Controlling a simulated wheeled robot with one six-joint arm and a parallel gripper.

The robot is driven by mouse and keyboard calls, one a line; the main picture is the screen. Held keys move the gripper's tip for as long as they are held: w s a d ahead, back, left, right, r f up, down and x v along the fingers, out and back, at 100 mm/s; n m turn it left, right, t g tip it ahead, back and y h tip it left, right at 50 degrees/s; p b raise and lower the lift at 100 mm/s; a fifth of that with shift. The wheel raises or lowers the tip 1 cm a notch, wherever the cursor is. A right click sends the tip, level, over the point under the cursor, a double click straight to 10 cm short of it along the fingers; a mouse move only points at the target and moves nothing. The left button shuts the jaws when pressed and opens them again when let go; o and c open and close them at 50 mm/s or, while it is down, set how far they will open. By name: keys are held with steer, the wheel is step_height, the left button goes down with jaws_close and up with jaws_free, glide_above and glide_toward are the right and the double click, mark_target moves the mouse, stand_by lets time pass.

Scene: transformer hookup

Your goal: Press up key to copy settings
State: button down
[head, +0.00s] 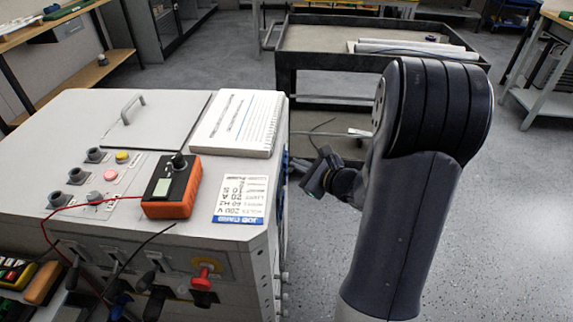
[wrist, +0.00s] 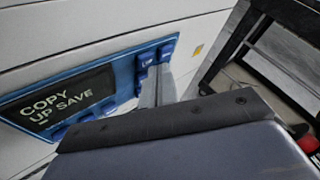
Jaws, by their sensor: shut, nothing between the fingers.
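In the wrist view, a blue keypad panel (wrist: 125,72) is fixed on a pale wall. Its dark display (wrist: 58,103) reads "COPY" and "UP SAVE". Several blue keys lie to the right of the display and below it; a labelled key (wrist: 146,59) sits near the panel's upper right end, but its small lettering is hard to read. My gripper (wrist: 158,72) is shut and empty, its fingertips over the right end of the panel by these upper keys. I cannot tell whether they touch a key. In the head view, my gripper (head: 317,172) is beside the cabinet's right side.
The grey cabinet (head: 150,125) carries an orange meter (head: 172,187), a job card (head: 240,199) and a notebook (head: 236,122). A dark cart (head: 330,50) stands behind. The floor to the right of my arm is clear.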

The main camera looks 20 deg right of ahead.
steer(key=shift+w+a, duration=0.15)
steer(key=shift+a, duration=0.25)
stand_by(0.7)
steer(key=shift+d, duration=0.1)
steer(key=shift+s+d, duration=0.3)
steer(key=shift+d, duration=0.35)
steer(key=shift+s+d, duration=0.3)
steer(key=shift+d, duration=0.45)
steer(key=shift+s+d, duration=0.35)
steer(key=shift+d, duration=0.45)
steer(key=shift+s+d, duration=0.3)
steer(key=shift+d, duration=0.45)
steer(key=shift+a, duration=0.15)
steer(key=p, duration=0.1)
steer(key=a+p, duration=0.1)
steer(key=shift+w+a+r+p, duration=0.2)
steer(key=shift+w+a+p, duration=0.05)
steer(key=shift+w+p, duration=0.1)
